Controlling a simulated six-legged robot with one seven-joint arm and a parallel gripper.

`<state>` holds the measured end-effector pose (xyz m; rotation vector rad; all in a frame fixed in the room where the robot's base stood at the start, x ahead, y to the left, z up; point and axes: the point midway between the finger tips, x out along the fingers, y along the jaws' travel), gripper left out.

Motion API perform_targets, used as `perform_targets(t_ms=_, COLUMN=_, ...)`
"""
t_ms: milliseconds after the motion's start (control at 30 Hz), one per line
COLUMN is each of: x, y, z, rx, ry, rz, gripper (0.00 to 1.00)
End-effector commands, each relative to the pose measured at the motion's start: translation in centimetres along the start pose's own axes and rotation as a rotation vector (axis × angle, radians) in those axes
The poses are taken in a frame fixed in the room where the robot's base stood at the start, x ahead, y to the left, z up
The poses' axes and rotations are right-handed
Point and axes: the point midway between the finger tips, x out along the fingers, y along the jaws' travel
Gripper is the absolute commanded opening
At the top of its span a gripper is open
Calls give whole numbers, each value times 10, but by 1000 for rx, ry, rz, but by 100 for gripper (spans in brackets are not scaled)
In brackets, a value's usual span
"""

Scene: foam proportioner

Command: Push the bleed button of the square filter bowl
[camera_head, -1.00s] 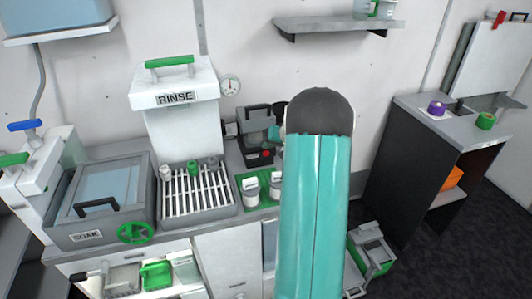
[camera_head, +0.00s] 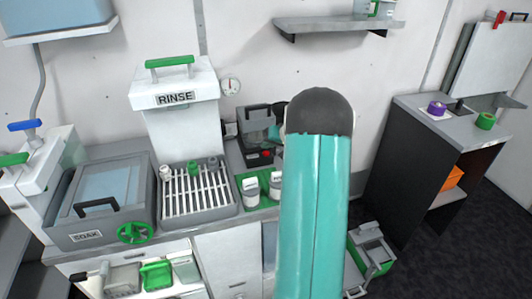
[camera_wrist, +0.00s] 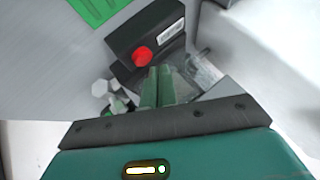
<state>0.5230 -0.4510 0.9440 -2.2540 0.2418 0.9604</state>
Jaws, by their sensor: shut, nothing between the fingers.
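A black unit with a red round button (camera_wrist: 141,56) and a white label stands just beyond my fingertips in the wrist view.
A white hexagonal piece (camera_wrist: 99,88) lies left of my fingers. Two white bottles (camera_head: 250,191) stand on a green mat near the unit. A slatted rack (camera_head: 198,205) and the RINSE box (camera_head: 175,98) are to the left. A shelf (camera_head: 335,23) hangs above.

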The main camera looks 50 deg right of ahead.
Motion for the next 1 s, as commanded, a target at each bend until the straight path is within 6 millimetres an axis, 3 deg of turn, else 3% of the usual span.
perform_targets(t_ms=1000, x=6, y=4, z=4, rx=0, ry=0, rz=0, gripper=0)
